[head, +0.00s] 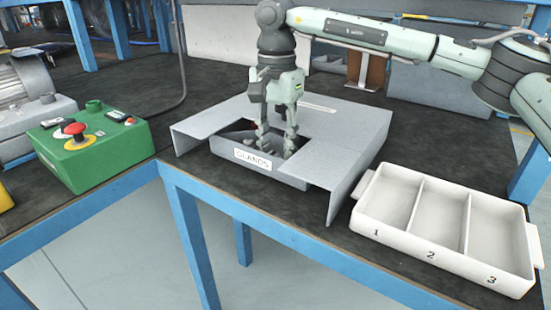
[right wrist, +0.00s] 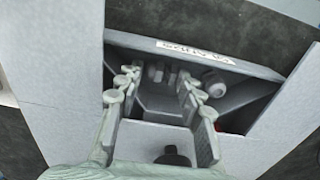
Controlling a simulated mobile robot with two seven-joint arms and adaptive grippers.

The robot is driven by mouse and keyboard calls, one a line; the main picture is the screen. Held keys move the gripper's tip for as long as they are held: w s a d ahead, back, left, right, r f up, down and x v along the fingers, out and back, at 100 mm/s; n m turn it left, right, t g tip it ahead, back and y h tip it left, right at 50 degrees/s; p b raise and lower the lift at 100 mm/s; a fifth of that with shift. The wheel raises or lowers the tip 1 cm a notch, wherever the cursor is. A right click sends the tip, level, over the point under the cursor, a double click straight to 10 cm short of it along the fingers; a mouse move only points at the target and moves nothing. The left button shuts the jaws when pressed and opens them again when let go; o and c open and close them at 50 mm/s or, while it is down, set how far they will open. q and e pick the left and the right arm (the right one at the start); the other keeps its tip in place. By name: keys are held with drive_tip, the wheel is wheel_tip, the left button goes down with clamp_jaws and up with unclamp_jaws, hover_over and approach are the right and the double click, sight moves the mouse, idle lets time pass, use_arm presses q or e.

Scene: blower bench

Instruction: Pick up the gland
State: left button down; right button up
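A grey bin labelled GLANDS (head: 275,173) sits in the cut-out of a grey stand on the bench. My right gripper (head: 275,145) points down into this bin. In the right wrist view its two fingers (right wrist: 158,82) are apart. Small grey glands (right wrist: 156,72) show at the far end of the gap between the fingers, touching or not I cannot tell. A gland with a rounded pale end (right wrist: 215,83) lies outside the right finger. A dark round piece (right wrist: 173,157) shows nearer the palm. The bin floor is partly hidden by the fingers. My left gripper is not in view.
The grey stand (head: 358,130) surrounds the bin closely. A white tray with compartments 1, 2 and 3 (head: 440,262) stands to the right. A green control box with a red button (head: 95,150) stands to the left. Bare dark bench lies between the box and the stand.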

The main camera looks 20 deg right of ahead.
drive_tip(key=shift+f, duration=0.5)
drive_tip(key=c, duration=0.4)
drive_tip(key=shift+r, duration=0.1)
drive_tip(key=shift+c, duration=0.2)
